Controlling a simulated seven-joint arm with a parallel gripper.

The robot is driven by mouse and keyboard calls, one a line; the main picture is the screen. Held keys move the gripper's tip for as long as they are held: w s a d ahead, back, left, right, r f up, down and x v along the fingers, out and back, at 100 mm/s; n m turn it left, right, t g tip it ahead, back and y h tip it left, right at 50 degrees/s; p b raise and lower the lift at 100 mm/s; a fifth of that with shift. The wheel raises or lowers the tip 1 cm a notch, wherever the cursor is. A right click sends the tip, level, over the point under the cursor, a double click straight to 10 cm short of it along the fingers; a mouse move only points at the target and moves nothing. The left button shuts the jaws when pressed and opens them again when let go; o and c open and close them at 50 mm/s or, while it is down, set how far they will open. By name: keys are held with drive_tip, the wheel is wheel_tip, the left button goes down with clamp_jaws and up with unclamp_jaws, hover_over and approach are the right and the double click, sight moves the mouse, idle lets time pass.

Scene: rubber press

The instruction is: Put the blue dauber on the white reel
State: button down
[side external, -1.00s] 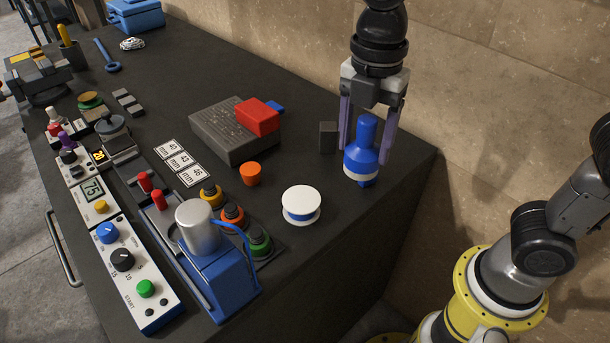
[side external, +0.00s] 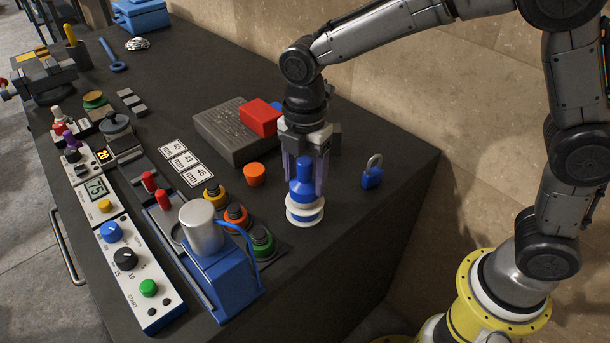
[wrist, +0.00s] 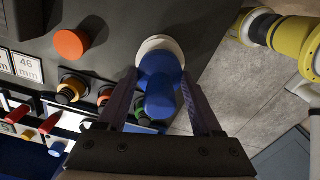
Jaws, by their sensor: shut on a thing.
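The blue dauber (side external: 304,178) is upright between the fingers of my gripper (side external: 306,186), which is shut on it. The white reel (side external: 291,212), with white rims and a blue middle, is directly below the dauber in the side view. The dauber overlaps the reel's top there. In the wrist view the dauber (wrist: 160,92) covers much of the reel, whose white rim (wrist: 157,42) shows around its far end. I cannot tell whether the dauber's base touches the reel. The fingers flank the dauber on both sides.
An orange cup-like piece (side external: 254,175) and a green button (side external: 263,240) stand left of the reel. A grey block (side external: 229,135) with a red block (side external: 262,117) is behind. A blue padlock (side external: 372,174) stands to the right. Bare table lies in front.

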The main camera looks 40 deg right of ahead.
drive_tip(key=shift+f, duration=0.25)
drive_tip(key=shift+c, duration=0.2)
unclamp_jaws()
drive_tip(key=shift+r, duration=0.1)
wheel_tip(320, 180, up, 12)
drive_tip(key=shift+s+d+r, duration=0.2)
drive_tip(key=shift+d+r, duration=0.05)
drive_tip(key=shift+d, duration=0.1)
drive_tip(key=s+d+f+m+t, duration=0.1)
drive_tip(key=s+d+m+t, duration=0.1)
drive_tip(key=s+d+m, duration=0.5)
drive_tip(key=s+d+f+m+t, duration=0.2)
drive_tip(key=s+d+m, duration=0.6)
drive_tip(key=s+m, duration=0.5)
drive_tip(key=shift+d+m+t, duration=0.15)
drive_tip(key=shift+m+t, duration=0.35)
drive_tip(key=shift+t, duration=0.3)
